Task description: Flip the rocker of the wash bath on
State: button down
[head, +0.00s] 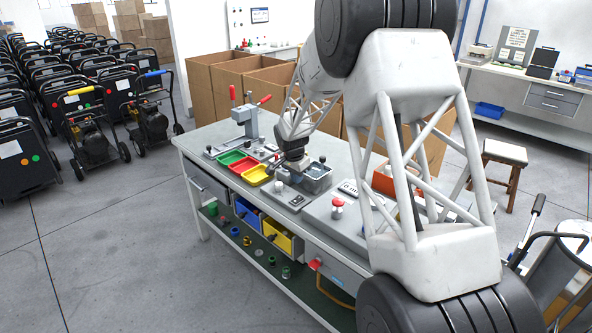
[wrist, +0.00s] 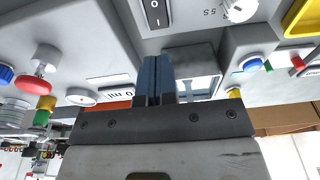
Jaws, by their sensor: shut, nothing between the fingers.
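The wash bath is a grey open-topped tank (head: 316,180) on the workbench in the head view, with a grey front panel. Its rocker (wrist: 153,13) is a black switch with white I and O marks, at the top of the wrist view. The rocker also shows small and dark on the panel (head: 297,200) in the head view. My gripper (wrist: 155,62) has its blue fingers together and empty. In the wrist view the fingertips lie just below the rocker in the picture, apart from it. I cannot tell which side of the rocker is pressed.
Red, green and yellow trays (head: 256,176) lie left of the bath in the head view. A red knob (head: 337,204) stands on the unit to the right. A lever press (head: 247,117) stands behind the trays. A pale knob (wrist: 240,9) is near the rocker.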

aim_at(299, 197)
jog(key=shift+w+d+f, duration=0.15)
jog(key=shift+f, duration=1.1)
jog(key=shift+w+d+f, duration=0.1)
jog(key=shift+f, duration=1.1)
jog(key=shift+w+d+f, duration=0.15)
jog(key=shift+f, duration=1.1)
